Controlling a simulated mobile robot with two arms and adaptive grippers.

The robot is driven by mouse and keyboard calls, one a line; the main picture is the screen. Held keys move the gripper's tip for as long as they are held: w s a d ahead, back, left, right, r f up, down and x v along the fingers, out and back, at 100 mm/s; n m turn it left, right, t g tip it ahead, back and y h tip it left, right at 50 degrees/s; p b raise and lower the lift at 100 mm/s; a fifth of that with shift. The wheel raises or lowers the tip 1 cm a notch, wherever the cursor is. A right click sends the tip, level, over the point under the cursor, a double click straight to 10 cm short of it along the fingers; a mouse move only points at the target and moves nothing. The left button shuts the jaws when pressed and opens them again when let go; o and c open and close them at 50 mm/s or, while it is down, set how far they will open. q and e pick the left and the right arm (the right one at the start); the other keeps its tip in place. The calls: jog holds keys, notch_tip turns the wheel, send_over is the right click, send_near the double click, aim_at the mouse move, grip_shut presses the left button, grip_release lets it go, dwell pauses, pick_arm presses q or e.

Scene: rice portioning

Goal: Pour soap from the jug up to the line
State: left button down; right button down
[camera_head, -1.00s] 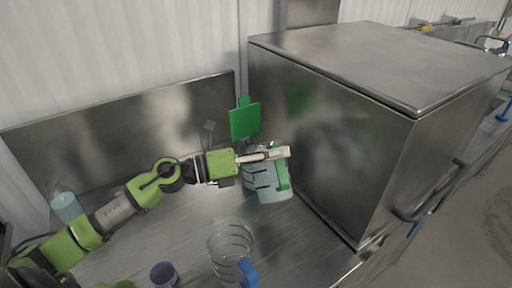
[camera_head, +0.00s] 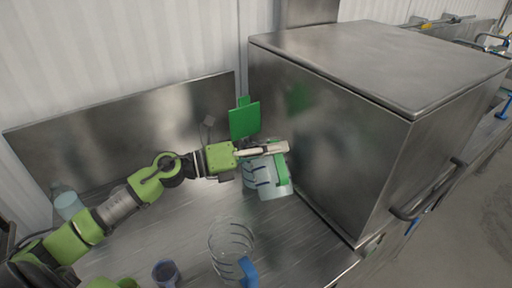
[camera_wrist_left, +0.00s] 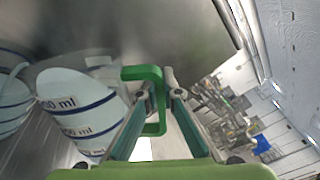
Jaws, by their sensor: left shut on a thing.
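My left gripper (camera_head: 264,151) is shut on the green handle of a jug (camera_head: 268,180), beside the steel box. The jug is pale with dark level lines and leans a little. In the left wrist view the green handle (camera_wrist_left: 155,74) is between the fingers of my left gripper (camera_wrist_left: 160,100). The jug body (camera_wrist_left: 82,112) shows "ml" marks there. A clear jug with a blue handle (camera_head: 232,243) stands on the steel counter at the front and looks empty. My right gripper is out of view.
A large steel box (camera_head: 335,135) stands to the right of the held jug. A green board (camera_head: 244,121) is behind the gripper. A small dark cup (camera_head: 165,273) is at the front, and a pale bottle (camera_head: 67,203) stands at the left. The counter (camera_head: 190,225) between them is clear.

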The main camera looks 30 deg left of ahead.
aim_at(283, 174)
pick_arm(q)
jog(key=shift+r, duration=0.2)
dwell(0.3)
jog(key=s+d+f+m+b, duration=0.1)
jog(key=f+b, duration=0.1)
jog(key=s+d+f+m+b, duration=0.1)
jog(key=f+b, duration=0.1)
jog(key=s+d+f+m+b, duration=0.1)
jog(key=m+b, duration=0.1)
jog(key=shift+f, duration=0.4)
jog(key=shift+s+d+r+m, duration=0.3)
jog(key=shift+s+r+m, duration=0.1)
jog(key=shift+r, duration=0.15)
jog(key=shift+s+d+m+p, duration=0.25)
jog(key=shift+s+d+m, duration=0.55)
jog(key=shift+m, duration=0.55)
jog(key=shift+s+d+m+p, duration=0.2)
jog(key=shift+s+d+m, duration=0.5)
jog(key=shift+m, duration=0.65)
